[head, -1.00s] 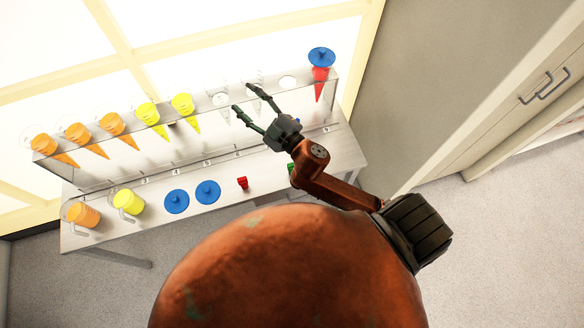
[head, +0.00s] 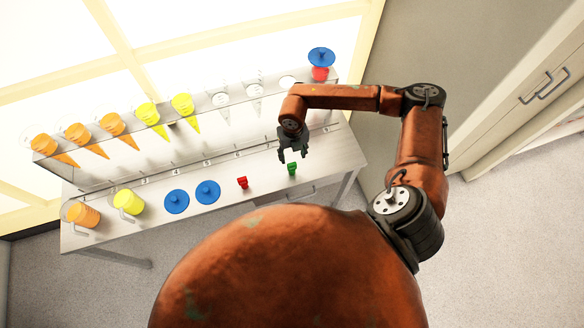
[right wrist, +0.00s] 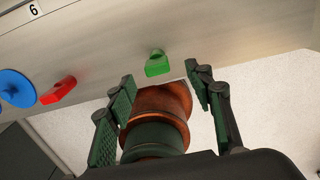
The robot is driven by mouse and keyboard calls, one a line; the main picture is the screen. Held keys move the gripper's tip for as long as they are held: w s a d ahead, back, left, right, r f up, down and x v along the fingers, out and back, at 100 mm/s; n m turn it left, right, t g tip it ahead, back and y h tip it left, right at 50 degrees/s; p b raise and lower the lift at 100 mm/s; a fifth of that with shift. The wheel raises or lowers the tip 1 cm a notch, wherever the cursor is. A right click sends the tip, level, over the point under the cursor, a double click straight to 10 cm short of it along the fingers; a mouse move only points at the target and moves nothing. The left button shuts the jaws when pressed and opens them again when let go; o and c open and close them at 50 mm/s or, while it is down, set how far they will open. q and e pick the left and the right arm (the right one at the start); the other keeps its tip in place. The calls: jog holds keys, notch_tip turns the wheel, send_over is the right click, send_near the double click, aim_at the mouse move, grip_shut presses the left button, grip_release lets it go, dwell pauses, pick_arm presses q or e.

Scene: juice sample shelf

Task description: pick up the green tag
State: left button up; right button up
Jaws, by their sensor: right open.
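The green tag (head: 292,168) stands on the grey table near its front edge, right of the red tag (head: 242,182). My right gripper (head: 293,156) is open and empty, pointing down just above the green tag in the head view. In the right wrist view the green tag (right wrist: 157,64) lies beyond the fingertips, roughly between the two open fingers (right wrist: 160,80) and apart from them. The red tag (right wrist: 58,91) is to the left there. My left gripper is not in view.
Two blue lids (head: 192,194) and jugs of yellow juice (head: 129,202) and orange juice (head: 82,214) stand left on the table (head: 225,216). A raised rack (head: 140,150) behind holds several coloured cones. A red cone with a blue lid (head: 321,56) is at its right end.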

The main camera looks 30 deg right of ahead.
aim_at(292, 164)
jog(key=f, duration=0.7)
jog(key=shift+s+a+f, duration=0.1)
jog(key=shift+s+a, duration=0.1)
jog(key=shift+a, duration=0.15)
jog(key=c, duration=1.2)
